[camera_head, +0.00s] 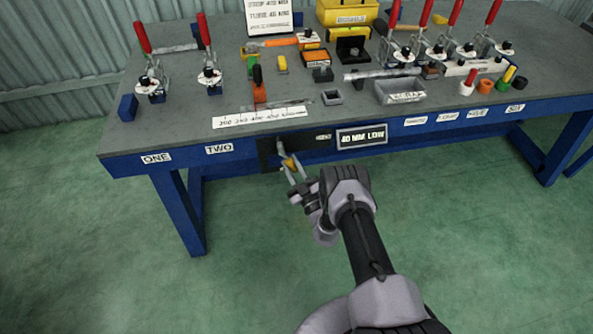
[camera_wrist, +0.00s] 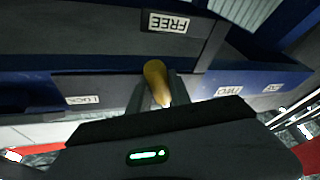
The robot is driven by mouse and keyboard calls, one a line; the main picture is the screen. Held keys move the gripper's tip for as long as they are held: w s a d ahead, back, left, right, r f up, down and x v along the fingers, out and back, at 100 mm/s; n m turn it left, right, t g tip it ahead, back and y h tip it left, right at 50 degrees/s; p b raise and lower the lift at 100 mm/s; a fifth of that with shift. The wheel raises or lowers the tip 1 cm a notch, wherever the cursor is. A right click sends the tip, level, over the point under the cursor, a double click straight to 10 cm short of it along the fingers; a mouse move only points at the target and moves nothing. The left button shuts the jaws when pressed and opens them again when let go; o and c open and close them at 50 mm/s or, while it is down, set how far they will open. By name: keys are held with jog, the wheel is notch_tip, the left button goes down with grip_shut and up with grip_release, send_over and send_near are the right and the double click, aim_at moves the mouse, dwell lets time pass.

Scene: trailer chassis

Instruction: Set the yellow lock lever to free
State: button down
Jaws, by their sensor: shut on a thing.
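The yellow lock lever (camera_head: 289,162) is on the dark plate (camera_head: 267,151) on the table's blue front edge. My gripper (camera_head: 293,172) is at the front of it, its two fingers on either side of the yellow part. In the wrist view the yellow lever (camera_wrist: 155,78) stands between the fingers, which are shut on it. The FREE label (camera_wrist: 169,23) appears upside down above the lever, and the LOCK label (camera_wrist: 82,100) lies to its left. The lever's pivot is not clear in either view.
A "40 MM LOW" sign (camera_head: 362,136) is just right of the plate. The blue table (camera_head: 180,119) carries red-handled clamps (camera_head: 208,70), a ruler strip (camera_head: 258,116) and a grey scrap tray (camera_head: 401,92). The green floor before the table is clear.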

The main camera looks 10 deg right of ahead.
jog(key=shift+a+f+m+t+h, duration=0.15)
jog(key=shift+a+m+t+h, duration=0.25)
jog(key=shift+m, duration=0.45)
jog(key=shift+a+f+m+t+h, duration=0.1)
jog(key=shift+a+m+t+h, duration=0.1)
jog(key=shift+a+m, duration=0.45)
jog(key=shift+d+m, duration=0.15)
jog(key=shift+m, duration=0.25)
jog(key=c, duration=1.2)
grip_release()
jog(key=shift+f, duration=0.1)
